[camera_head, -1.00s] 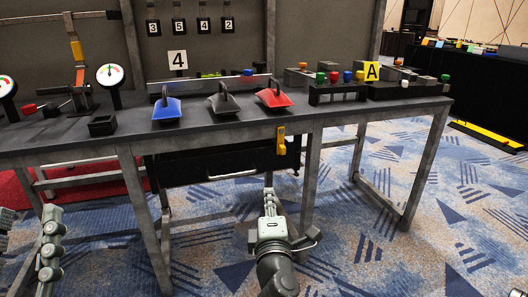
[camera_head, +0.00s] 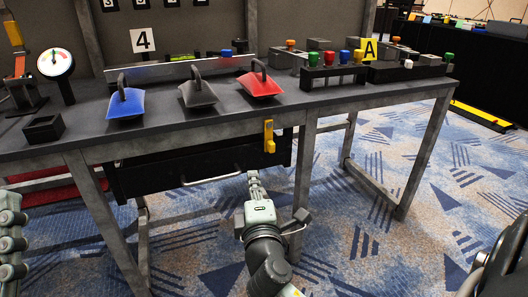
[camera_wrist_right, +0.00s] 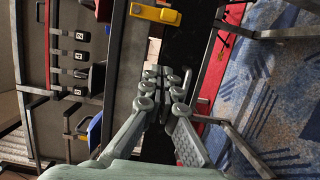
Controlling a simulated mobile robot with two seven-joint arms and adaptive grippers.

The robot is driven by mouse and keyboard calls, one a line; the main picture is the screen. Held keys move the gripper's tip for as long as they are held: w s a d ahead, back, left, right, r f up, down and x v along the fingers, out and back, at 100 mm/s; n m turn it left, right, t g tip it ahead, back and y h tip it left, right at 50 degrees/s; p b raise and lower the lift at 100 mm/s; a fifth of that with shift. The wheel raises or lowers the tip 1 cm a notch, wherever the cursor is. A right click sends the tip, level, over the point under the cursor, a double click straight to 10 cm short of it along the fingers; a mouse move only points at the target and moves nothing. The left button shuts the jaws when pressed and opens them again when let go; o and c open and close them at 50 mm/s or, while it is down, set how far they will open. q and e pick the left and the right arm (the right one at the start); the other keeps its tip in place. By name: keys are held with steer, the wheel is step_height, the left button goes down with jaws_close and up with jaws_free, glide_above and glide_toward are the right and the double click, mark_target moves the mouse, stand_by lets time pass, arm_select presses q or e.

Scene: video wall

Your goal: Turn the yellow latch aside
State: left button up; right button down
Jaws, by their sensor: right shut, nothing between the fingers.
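The yellow latch (camera_head: 268,137) hangs upright at the table's front edge, over the upper right part of the black drawer (camera_head: 165,172). My right gripper (camera_head: 253,176) is shut and empty, below and slightly left of the latch, apart from it, near the right end of the drawer's pale handle (camera_head: 212,179). In the right wrist view the latch (camera_wrist_right: 155,13) is at the top, beyond the closed fingertips (camera_wrist_right: 165,75). Part of my left gripper (camera_head: 11,240) shows at the left edge; its other finger is out of frame.
The grey table (camera_head: 190,133) carries blue (camera_head: 125,102), grey (camera_head: 198,93) and red (camera_head: 260,84) handled blocks near its front edge. A table leg (camera_head: 303,170) stands right of my right gripper. Carpeted floor (camera_head: 350,245) is open to the right.

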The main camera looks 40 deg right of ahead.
mark_target(270, 138)
steer(key=shift+w, duration=0.1)
arm_select(q)
steer(key=shift+s+a+r+t+b, duration=0.25)
steer(key=shift+s+t+b, duration=0.05)
steer(key=shift+t, duration=0.2)
arm_select(e)
steer(key=w+d, duration=0.7)
steer(key=d, duration=0.1)
steer(key=shift+w+d, duration=0.3)
steer(key=shift+w, duration=0.1)
arm_select(q)
steer(key=shift+r, duration=0.1)
steer(key=shift+s, duration=0.15)
arm_select(e)
steer(key=shift+w, duration=0.1)
